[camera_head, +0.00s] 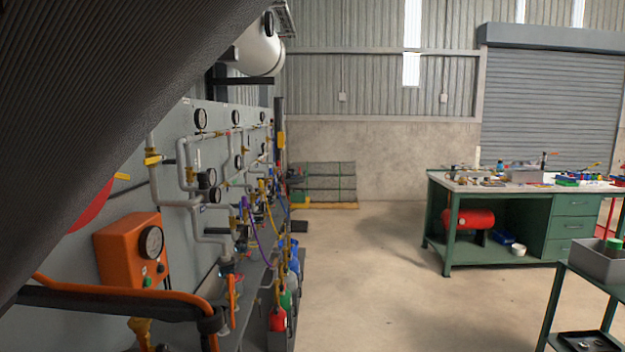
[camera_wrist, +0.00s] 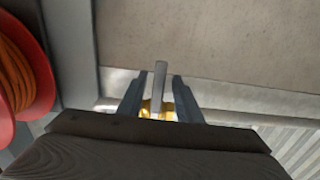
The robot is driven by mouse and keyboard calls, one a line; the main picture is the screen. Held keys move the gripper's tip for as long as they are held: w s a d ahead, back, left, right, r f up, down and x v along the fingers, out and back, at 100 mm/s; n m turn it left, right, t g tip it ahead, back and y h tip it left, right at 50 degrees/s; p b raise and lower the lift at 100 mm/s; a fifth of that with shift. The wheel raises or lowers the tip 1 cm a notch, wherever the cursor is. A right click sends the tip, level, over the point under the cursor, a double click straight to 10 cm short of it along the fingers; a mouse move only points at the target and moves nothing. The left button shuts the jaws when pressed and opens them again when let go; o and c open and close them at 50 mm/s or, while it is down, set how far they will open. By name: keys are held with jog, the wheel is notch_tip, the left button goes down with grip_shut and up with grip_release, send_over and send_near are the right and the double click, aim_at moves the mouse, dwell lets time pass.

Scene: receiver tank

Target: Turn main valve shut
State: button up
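In the wrist view, a brass valve (camera_wrist: 148,108) with a straight grey lever (camera_wrist: 160,78) is in front of my gripper (camera_wrist: 155,92). The two dark fingers stand apart, one on each side of the lever. A gap shows between the lever and each finger, so the gripper looks open around it. The lower part of the valve is hidden by the gripper body. In the head view my gripper is not seen, and a dark arm link covers the upper left. I cannot tell which fitting there is this valve.
A red reel with orange hose (camera_wrist: 22,75) is close on the left in the wrist view. A grey panel (camera_head: 220,130) with pipes and gauges runs along the left. An orange box (camera_head: 130,250) sticks out of it. The floor (camera_head: 350,270) between panel and green workbench (camera_head: 450,215) is clear.

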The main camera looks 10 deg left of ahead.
jog(key=shift+d, duration=0.1)
jog(key=w+d+b, duration=0.1)
jog(key=d, duration=0.6)
jog(key=shift+w+d, duration=0.15)
jog(key=shift+d, duration=0.2)
jog(key=shift+w, duration=0.1)
